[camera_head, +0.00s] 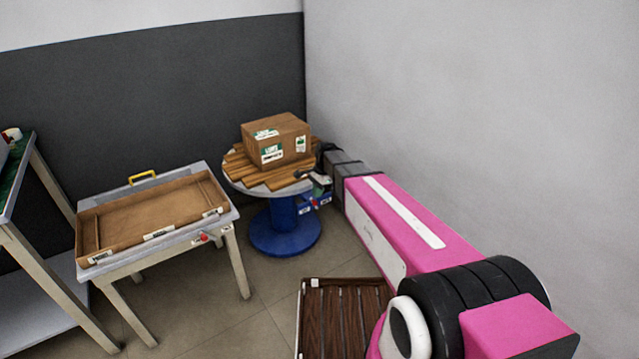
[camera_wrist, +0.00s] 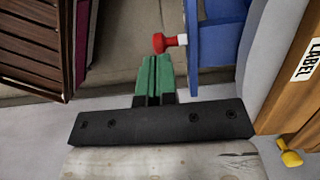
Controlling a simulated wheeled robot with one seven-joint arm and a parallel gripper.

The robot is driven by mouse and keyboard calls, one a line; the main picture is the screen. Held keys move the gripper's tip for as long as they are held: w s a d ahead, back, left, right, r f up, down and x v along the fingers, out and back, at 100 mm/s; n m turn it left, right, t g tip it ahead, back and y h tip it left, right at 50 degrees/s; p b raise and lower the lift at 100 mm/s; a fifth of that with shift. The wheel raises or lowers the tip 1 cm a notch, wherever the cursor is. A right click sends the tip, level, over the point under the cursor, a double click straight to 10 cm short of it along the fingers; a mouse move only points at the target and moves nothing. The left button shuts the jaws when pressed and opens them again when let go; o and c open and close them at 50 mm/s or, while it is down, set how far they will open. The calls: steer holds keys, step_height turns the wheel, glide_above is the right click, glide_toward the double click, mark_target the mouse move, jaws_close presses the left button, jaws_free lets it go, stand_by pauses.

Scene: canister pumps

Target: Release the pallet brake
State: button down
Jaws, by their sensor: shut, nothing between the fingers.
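A red knob (camera_wrist: 158,42) on a short white shaft sticks out from a blue bracket (camera_wrist: 208,40) in the wrist view. In the head view the bracket (camera_head: 306,209) is at the right side of a round table (camera_head: 232,183) on a blue pedestal. Wooden slats (camera_head: 283,178) and a cardboard box (camera_head: 276,139) lie on this table. My gripper (camera_wrist: 155,60) has green fingers, shut with nothing between them. Their tips are just short of the knob; I cannot tell whether they touch it. In the head view my gripper (camera_head: 319,180) is small beside the round table.
A table (camera_head: 160,243) with a wooden tray (camera_head: 82,232), a yellow handle (camera_head: 143,177) and another red knob (camera_head: 203,238) stands left. A dark slatted pallet (camera_head: 343,282) is at the floor's front. In the wrist view a yellow knob (camera_wrist: 291,158) is lower right. Grey wall stands right.

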mark_target(313, 203)
steer(key=shift+x, duration=1.1)
steer(key=shift+s+a+h, duration=0.35)
steer(key=shift+a+h, duration=0.05)
steer(key=shift+s+a+f+t, duration=0.3)
steer(key=shift+a+t, duration=0.1)
steer(key=shift+a, duration=0.1)
steer(key=shift+w+d, duration=0.1)
steer(key=shift+w, duration=0.05)
